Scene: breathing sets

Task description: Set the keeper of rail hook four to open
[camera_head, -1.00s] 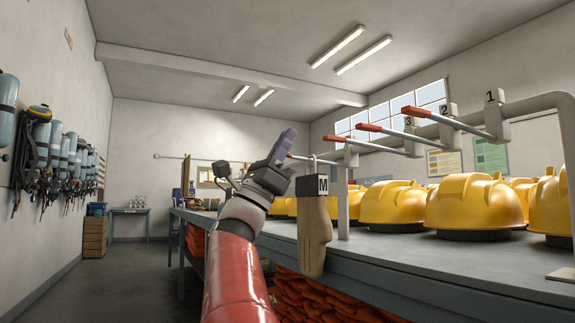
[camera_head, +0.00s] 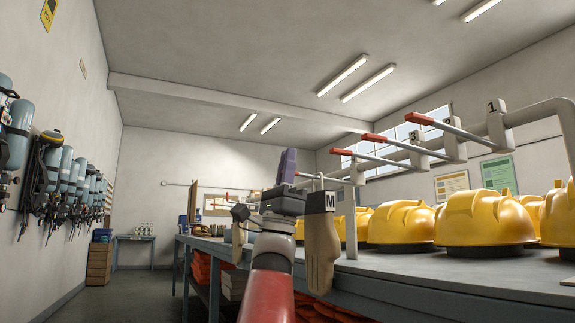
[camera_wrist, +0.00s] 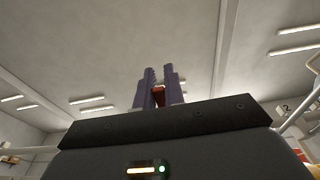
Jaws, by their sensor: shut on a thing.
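The rail (camera_head: 555,110) carries several numbered hook blocks, each with a red-tipped bar reaching left. The farthest block (camera_head: 357,174), past number 3, appears to be hook four; its number is not readable. Its bar (camera_head: 330,180) looks like the keeper and runs nearly level to my gripper (camera_head: 287,166). My gripper's purple fingers stand upright, shut on the bar's red end. In the wrist view a red piece (camera_wrist: 159,96) shows between the fingers (camera_wrist: 160,86). The fingers partly hide the tip.
Yellow helmets (camera_head: 485,218) line the bench (camera_head: 400,283) under the rail. Blue cylinders (camera_head: 60,170) hang on the left wall.

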